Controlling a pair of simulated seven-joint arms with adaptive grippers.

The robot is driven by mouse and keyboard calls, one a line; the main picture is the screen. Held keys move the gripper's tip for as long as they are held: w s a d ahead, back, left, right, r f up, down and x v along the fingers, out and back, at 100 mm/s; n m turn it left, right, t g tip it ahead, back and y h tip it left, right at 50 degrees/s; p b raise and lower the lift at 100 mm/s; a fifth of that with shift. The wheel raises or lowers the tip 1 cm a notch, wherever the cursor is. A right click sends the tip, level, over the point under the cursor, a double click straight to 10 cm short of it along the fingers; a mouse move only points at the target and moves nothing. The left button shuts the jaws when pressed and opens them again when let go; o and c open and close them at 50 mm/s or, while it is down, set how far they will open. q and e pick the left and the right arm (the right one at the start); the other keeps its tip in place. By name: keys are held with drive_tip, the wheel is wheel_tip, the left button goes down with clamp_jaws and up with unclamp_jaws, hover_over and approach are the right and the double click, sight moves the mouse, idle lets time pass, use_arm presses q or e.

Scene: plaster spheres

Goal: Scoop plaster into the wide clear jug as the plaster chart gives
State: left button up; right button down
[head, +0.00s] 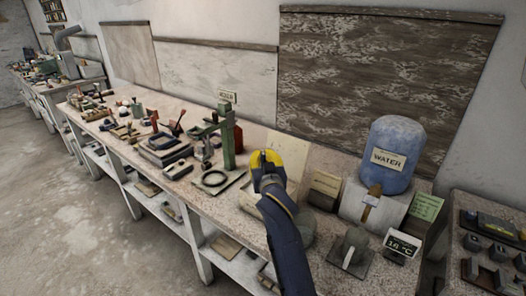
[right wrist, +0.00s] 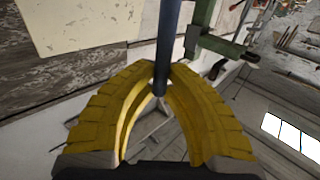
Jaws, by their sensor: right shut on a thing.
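My right gripper (head: 262,158) reaches over the bench in the head view. In the right wrist view its yellow fingers (right wrist: 165,75) are closed around a dark rod (right wrist: 168,40). A pale, pronged shape (right wrist: 150,122) shows below the rod; I cannot tell whether it belongs to the rod. A cream sheet (head: 288,147) stands behind the gripper; its writing is not readable. A round grey thing (head: 301,222) is partly hidden by my right arm. I cannot make out the wide clear jug or loose plaster. My left gripper is not in view.
A blue water tank (head: 396,150), a 16 °C display (head: 402,244) and a grey block (head: 352,247) are at the right. Tools crowd the bench's left part.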

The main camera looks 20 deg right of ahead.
drive_tip(key=shift+f, duration=3.45)
drive_tip(key=shift+r, duration=5)
